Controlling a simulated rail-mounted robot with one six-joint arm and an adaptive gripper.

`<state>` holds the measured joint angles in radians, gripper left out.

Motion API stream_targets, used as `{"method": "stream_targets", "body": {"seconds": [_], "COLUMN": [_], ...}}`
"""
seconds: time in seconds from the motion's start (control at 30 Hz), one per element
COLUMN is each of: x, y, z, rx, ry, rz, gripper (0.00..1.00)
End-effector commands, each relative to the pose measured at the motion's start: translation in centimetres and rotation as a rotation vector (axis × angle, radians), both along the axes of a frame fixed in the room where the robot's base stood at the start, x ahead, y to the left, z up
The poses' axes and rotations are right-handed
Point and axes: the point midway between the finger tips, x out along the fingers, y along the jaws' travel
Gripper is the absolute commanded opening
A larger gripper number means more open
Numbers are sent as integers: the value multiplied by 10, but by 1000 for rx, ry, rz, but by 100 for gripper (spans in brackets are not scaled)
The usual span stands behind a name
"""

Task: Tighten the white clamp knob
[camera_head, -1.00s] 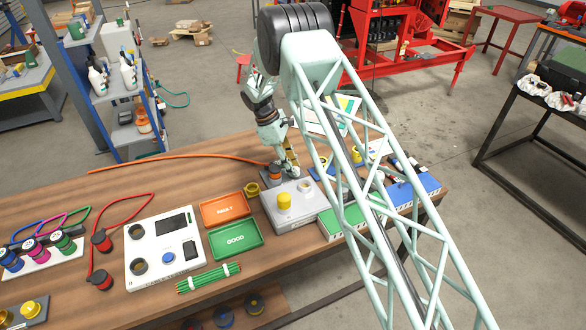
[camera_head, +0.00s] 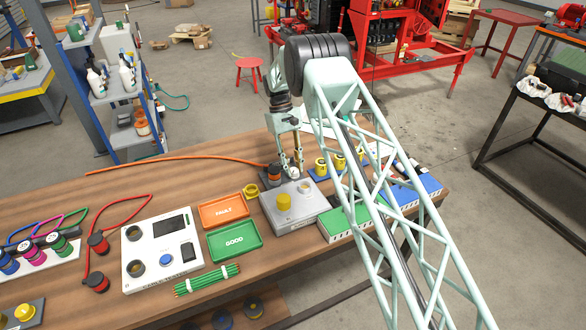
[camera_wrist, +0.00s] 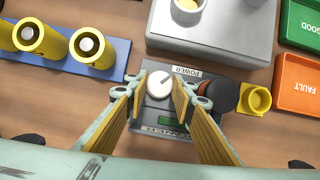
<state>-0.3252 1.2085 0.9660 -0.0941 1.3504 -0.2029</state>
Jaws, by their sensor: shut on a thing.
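The white clamp knob (camera_wrist: 159,85) is round, with a dark line across its top. It sits on a dark grey block (camera_wrist: 167,125) marked POWER at one end. In the wrist view my gripper (camera_wrist: 160,92) points down with one fingertip on each side of the knob, shut on it. In the head view my gripper (camera_head: 291,168) stands upright at the block behind the grey box. The knob is small there, mostly hidden by the fingers. An orange and black plug (camera_wrist: 222,96) sits at the block's right end in the wrist view, close beside the right finger.
A grey box (camera_head: 297,218) with a yellow knob stands just in front of my gripper. A yellow ring (camera_wrist: 256,98) lies past the plug. Yellow cylinders on a blue base (camera_wrist: 98,48) stand left in the wrist view. Orange (camera_head: 223,211) and green trays (camera_head: 234,241) lie nearby.

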Motion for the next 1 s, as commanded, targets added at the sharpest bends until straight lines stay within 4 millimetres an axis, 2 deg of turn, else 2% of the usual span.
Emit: {"method": "stream_targets", "body": {"seconds": [0.23, 0.67, 0.7, 0.83, 1.0], "x": [0, 0, 0, 0, 0], "y": [-1, -1, -1, -1, -1], "z": [0, 0, 0, 0, 0], "rx": [0, 0, 0, 0, 0], "ry": [0, 0, 0, 0, 0], "rz": [-79, -91, -91, -90, -90], "gripper": [13, 13, 25, 37, 37]}}
